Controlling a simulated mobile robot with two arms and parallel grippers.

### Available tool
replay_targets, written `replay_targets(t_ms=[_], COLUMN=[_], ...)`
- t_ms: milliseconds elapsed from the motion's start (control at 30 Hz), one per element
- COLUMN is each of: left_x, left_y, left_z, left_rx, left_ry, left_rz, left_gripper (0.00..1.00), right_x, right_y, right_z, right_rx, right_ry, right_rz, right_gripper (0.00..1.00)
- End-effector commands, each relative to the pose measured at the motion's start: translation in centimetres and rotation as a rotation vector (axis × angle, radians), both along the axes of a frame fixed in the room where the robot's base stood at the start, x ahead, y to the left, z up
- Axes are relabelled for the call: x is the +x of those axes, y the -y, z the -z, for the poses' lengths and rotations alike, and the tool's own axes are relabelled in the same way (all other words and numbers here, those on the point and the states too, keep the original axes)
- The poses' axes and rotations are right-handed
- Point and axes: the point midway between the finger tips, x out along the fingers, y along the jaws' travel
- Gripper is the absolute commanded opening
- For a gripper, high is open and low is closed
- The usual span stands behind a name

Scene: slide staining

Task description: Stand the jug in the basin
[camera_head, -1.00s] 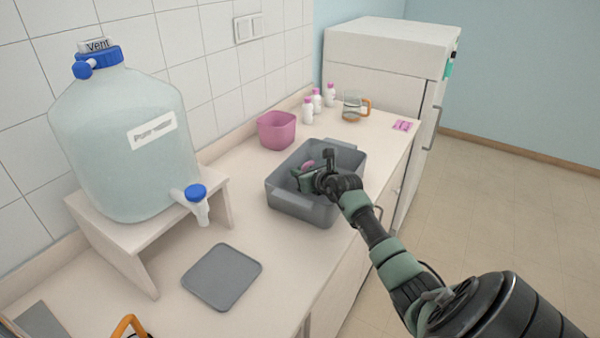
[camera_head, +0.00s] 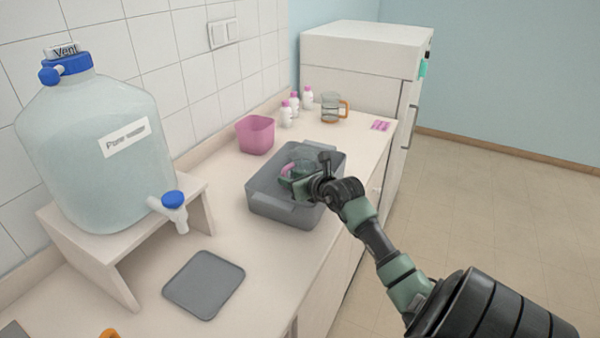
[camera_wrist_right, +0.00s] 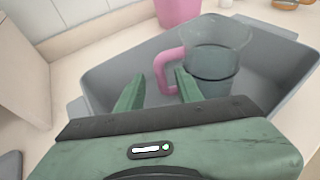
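The clear jug (camera_wrist_right: 215,60) with a pink handle (camera_wrist_right: 168,72) stands upright inside the grey basin (camera_wrist_right: 110,75) in the right wrist view. In the head view the jug (camera_head: 302,158) shows in the basin (camera_head: 268,208), partly hidden by my right gripper. My right gripper (camera_wrist_right: 160,88) has its two fingers apart, in front of the jug on its handle side. The handle shows beyond the gap between the fingertips, and nothing appears clamped. In the head view the right gripper (camera_head: 296,186) is over the basin's near part. My left gripper is not in view.
A pink tub (camera_head: 255,136), several pink-capped bottles (camera_head: 287,115) and an orange-handled jug (camera_head: 331,108) stand behind the basin. A water carboy (camera_head: 95,150) sits on a stand (camera_head: 120,258) at left.

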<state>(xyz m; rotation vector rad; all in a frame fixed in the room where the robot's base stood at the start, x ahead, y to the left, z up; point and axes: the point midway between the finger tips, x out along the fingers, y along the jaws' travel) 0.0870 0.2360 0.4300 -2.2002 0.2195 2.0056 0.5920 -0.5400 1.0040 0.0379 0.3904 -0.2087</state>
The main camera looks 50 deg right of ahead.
Motion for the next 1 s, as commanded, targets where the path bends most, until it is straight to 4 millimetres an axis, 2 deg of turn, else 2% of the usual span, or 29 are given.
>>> replay_targets(t_ms=[100, 333, 1000], left_x=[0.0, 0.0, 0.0], left_y=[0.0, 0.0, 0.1], left_z=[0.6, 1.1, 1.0], left_rx=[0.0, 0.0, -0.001], left_ry=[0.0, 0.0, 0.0], left_rz=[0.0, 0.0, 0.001], left_gripper=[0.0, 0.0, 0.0], right_x=[-1.9, -4.0, -4.3], right_y=[-0.4, -0.9, -0.9], right_z=[-0.6, -1.6, -1.9], right_rx=[-0.001, 0.001, 0.001], right_ry=[0.001, 0.0, 0.0], right_rz=[0.0, 0.0, 0.0], right_gripper=[0.36, 0.36, 0.36])
